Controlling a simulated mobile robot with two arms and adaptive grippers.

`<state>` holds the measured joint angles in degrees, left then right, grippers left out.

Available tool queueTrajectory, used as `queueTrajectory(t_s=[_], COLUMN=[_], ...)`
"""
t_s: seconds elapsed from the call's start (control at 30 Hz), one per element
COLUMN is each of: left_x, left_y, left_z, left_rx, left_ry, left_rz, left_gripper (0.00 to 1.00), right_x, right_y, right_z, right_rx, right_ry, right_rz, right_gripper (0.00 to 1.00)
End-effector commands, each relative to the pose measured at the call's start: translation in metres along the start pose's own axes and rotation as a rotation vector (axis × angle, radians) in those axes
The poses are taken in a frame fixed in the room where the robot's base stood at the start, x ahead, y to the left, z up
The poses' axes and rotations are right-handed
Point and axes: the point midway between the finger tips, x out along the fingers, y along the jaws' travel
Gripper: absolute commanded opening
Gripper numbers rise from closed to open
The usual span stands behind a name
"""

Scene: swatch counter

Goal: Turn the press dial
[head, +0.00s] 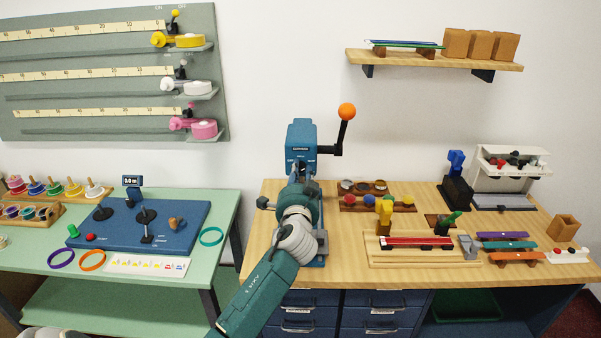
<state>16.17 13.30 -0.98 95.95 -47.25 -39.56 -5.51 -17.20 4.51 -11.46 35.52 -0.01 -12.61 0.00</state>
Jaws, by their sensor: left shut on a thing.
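The blue press (302,140) stands on the wooden counter, with an orange-knobbed crank (347,113) raised on its right side. My left arm comes up from the bottom of the head view, and my left gripper (297,190) is at the front of the press, shut on a part there. The wrist and gripper cover that part, so I cannot see the dial clearly; it is likely behind the fingers. Part of the press's blue base (321,250) shows to the right of my wrist. My right gripper is not in view.
A wooden tray (375,262) with a red strip lies right of the press, near a rack of round pieces (362,203). A green table (215,222) with a blue board (185,240) stands at the left. A shelf (420,58) hangs above the counter.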

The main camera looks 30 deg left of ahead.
Motion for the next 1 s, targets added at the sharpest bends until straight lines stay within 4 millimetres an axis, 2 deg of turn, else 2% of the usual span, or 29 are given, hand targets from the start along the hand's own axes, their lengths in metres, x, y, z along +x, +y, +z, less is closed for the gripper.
queueTrajectory(t_s=[0.03, 0.17, 0.2, 0.27, 0.53, 0.67, 0.77, 1.0], left_x=[-0.001, -0.001, -0.001, -0.001, -0.001, -0.008, -0.024, -0.076], left_y=[0.007, 0.007, 0.007, 0.007, 0.003, 0.003, 0.003, 0.003], left_z=[0.005, 0.005, 0.005, 0.005, 0.002, 0.001, 0.002, 0.003], left_rx=[0.002, 0.001, 0.001, 0.001, -0.001, -0.002, -0.003, -0.004], left_ry=[-0.010, -0.011, -0.011, -0.010, -0.004, -0.002, -0.002, -0.005], left_rz=[0.012, 0.012, 0.012, 0.011, 0.004, 0.004, 0.005, 0.007], left_gripper=[0.00, 0.00, 0.31, 0.42, 0.42, 0.42, 0.42, 0.42], right_x=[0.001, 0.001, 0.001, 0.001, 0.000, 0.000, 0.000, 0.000], right_y=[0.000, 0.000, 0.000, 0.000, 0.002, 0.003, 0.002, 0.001], right_z=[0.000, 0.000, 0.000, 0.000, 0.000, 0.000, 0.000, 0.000], right_rx=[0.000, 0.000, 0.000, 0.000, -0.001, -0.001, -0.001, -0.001], right_ry=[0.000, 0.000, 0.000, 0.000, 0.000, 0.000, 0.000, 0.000], right_rz=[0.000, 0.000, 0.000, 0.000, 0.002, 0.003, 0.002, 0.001], right_gripper=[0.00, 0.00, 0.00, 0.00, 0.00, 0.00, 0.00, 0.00])
